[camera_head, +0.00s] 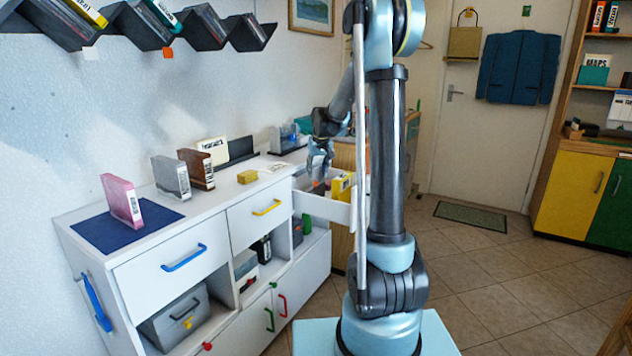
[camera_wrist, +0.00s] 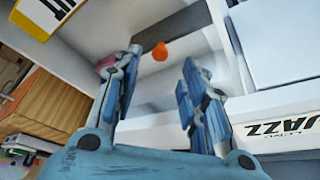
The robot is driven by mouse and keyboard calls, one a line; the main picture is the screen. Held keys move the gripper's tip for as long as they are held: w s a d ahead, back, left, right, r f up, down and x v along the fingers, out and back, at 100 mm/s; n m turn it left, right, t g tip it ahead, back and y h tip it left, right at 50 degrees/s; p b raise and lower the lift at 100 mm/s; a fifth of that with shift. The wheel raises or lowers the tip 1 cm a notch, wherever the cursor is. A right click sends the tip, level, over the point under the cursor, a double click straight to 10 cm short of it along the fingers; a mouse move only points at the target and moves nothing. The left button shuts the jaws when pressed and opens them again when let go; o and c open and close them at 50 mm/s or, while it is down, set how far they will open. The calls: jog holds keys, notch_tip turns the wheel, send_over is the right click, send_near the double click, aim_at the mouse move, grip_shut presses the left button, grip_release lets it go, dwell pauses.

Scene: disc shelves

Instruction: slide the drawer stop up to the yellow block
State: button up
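My gripper (camera_head: 318,172) reaches down into the open drawer (camera_head: 322,208) in the head view. In the wrist view its two blue fingers (camera_wrist: 157,72) stand apart, with nothing seen held between them. An orange knob (camera_wrist: 160,51) shows just beyond and between the fingertips, by a dark grey panel (camera_wrist: 165,22); this looks like the drawer stop, but its full shape is hidden. A yellow labelled block or case (camera_head: 341,188) stands in the drawer, right of my gripper. A yellow-edged, labelled piece also shows at the wrist view's top left (camera_wrist: 38,18).
A small yellow block (camera_head: 247,177) lies on the white cabinet top (camera_head: 225,205). Pink (camera_head: 121,200), grey (camera_head: 171,178) and brown (camera_head: 197,169) cases stand left of it.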

aim_at(316, 182)
jog(key=shift+x, duration=2.55)
jog(key=shift+c, duration=0.3)
grip_shut()
